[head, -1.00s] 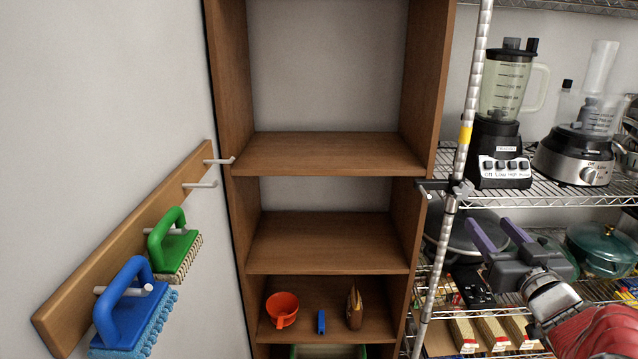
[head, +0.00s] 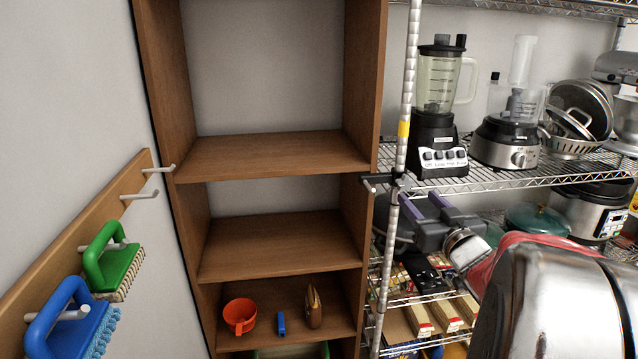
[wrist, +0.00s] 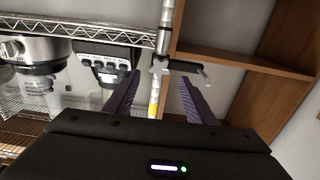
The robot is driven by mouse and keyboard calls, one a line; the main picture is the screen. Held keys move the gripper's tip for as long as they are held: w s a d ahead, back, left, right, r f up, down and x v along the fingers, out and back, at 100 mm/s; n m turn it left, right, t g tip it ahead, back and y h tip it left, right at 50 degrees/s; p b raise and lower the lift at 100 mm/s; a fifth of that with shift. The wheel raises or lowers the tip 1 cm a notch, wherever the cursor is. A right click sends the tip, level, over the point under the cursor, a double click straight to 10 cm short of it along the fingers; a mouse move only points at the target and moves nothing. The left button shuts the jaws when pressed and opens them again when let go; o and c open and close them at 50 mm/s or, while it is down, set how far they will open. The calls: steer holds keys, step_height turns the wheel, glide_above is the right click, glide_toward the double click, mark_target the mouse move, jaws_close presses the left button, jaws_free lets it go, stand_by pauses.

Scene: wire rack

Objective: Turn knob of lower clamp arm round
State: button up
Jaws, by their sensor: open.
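A dark clamp (head: 401,181) sits on the silver rack post (head: 408,100), below its yellow band. A short dark arm runs left from it and ends in a pale tip (head: 370,186). In the wrist view the star-shaped knob (wrist: 160,67) shows between the finger ends, with the clamp arm (wrist: 186,66) running right from it. My gripper (head: 420,205) is open and empty, with purple fingers, just below and right of the clamp in the head view. In the wrist view my gripper (wrist: 160,80) has one finger on each side of the knob; contact cannot be told. No second clamp shows.
A blender (head: 437,140) and a food processor (head: 507,135) stand on the wire shelf (head: 490,178) right of the post. A wooden shelf unit (head: 275,155) stands left of the post. Lower wire shelves hold pots and boxes behind my arm.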

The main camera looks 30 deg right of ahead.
mark_target(406, 185)
steer(key=x, duration=0.7)
steer(key=shift+w+d, duration=0.1)
steer(key=c, duration=1)
